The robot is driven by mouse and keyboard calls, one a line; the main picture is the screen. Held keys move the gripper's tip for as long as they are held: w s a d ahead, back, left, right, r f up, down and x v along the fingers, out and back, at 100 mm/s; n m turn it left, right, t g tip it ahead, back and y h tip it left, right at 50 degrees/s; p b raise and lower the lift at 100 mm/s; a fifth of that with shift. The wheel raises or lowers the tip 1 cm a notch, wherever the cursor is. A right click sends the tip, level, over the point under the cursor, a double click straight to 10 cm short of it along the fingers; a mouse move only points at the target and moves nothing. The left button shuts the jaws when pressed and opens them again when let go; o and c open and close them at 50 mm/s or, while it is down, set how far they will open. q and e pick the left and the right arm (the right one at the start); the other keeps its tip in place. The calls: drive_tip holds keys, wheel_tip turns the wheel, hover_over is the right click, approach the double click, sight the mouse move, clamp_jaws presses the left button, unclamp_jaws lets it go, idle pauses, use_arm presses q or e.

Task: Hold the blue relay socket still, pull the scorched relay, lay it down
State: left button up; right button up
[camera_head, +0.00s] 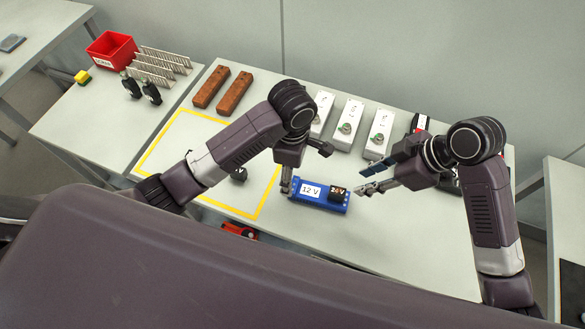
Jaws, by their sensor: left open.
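The blue relay socket (324,205) lies on the table with a white "12 V" label on its left part. My right gripper (362,180) points left, just right of the socket and relay. Its fingers look apart with nothing between them.
A yellow outline (151,150) marks a mostly clear area at left, with a small black object (238,175) inside. White boxes (349,115) and brown blocks (235,92) stand behind. A red item (240,230) lies at the front edge. A red bin (111,50) is at far left.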

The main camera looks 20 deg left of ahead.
sight(319, 194)
use_arm(q)
wheel_tip(319, 194, down, 7)
idle(0.4)
drive_tip(key=c, duration=1.4)
drive_tip(key=shift+c, duration=0.2)
